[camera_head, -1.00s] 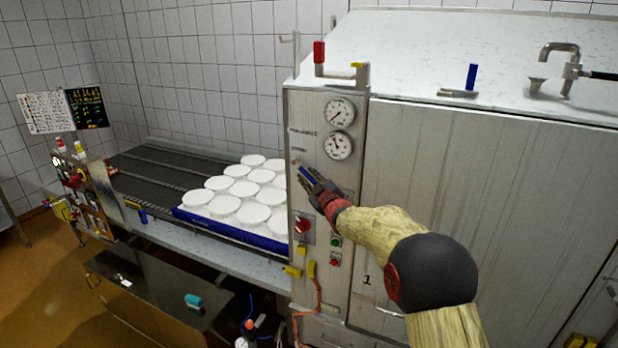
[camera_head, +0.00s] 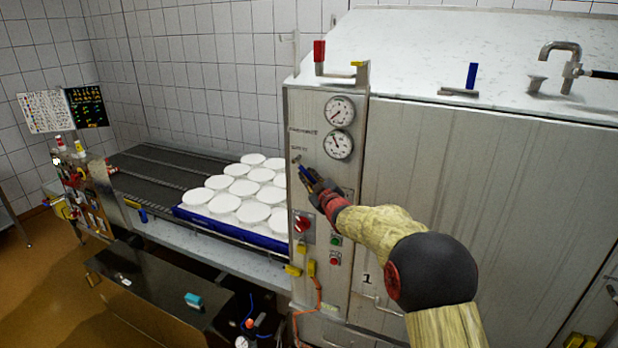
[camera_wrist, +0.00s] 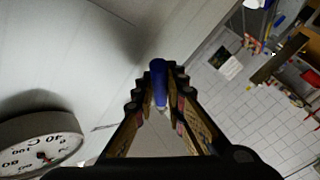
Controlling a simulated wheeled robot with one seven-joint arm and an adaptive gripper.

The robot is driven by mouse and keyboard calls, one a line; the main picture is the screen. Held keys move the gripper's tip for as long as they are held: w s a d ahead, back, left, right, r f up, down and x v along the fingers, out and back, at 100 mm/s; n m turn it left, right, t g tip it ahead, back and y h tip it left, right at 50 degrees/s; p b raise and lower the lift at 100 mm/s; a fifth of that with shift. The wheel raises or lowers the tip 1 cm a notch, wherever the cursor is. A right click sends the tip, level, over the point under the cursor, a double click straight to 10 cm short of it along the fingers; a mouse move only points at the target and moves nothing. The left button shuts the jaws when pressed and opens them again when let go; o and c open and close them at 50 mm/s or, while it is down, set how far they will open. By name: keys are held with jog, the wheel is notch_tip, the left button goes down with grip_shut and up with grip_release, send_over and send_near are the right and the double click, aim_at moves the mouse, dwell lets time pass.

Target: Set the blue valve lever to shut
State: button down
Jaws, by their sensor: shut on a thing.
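The blue valve lever (camera_wrist: 158,80) is between my fingertips in the wrist view, seen nearly end-on. In the head view, a little of its blue handle (camera_head: 304,173) shows at the steel panel, below the two gauges. My gripper (camera_head: 311,180) is shut on the lever, and its fingers hide much of it there. In the wrist view my gripper (camera_wrist: 157,88) has one finger on each side of the blue handle. The lever's pivot (camera_head: 296,161) shows just up and left of my fingers. The exact angle of the lever is hard to tell.
Two round gauges (camera_head: 339,127) sit just above my gripper. A red knob (camera_head: 302,224) and green and red buttons (camera_head: 335,250) lie below it on the panel. White cheese moulds (camera_head: 225,204) stand on a blue tray to the left. Another blue handle (camera_head: 471,76) stands on top of the machine.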

jog(key=shift+f+b, duration=0.2)
jog(key=shift+b, duration=0.3)
jog(key=a+f+m+t+b, duration=0.1)
jog(key=m+b, duration=0.1)
jog(key=b, duration=0.5)
jog(key=a+f+m+t+b, duration=0.1)
jog(key=t+b, duration=0.1)
jog(key=b, duration=0.5)
jog(key=shift+w+a+f+m+y, duration=0.1)
jog(key=shift+w+f+m+y, duration=0.1)
jog(key=shift+w+m+y, duration=0.2)
jog(key=m+b, duration=0.1)
jog(key=b, duration=0.1)
jog(key=a+m+t+b, duration=0.1)
jog(key=b, duration=0.1)
jog(key=t+b, duration=0.1)
jog(key=b, duration=0.1)
jog(key=shift+w+a+f+m+h+b, duration=0.2)
jog(key=shift+w+f+m+h+b, duration=0.05)
jog(key=shift+m+h+b, duration=0.15)
jog(key=m+t+b, duration=0.1)
jog(key=a+m+h+b, duration=0.1)
jog(key=m+t+b, duration=0.1)
jog(key=b, duration=0.1)
jog(key=shift+w+a+r+m+t+h, duration=0.1)
jog(key=shift+w+a+m+t+h, duration=0.2)
jog(key=shift+m+h, duration=0.1)
jog(key=shift+r, duration=0.15)
jog(key=c, duration=2.1)
grip_release()
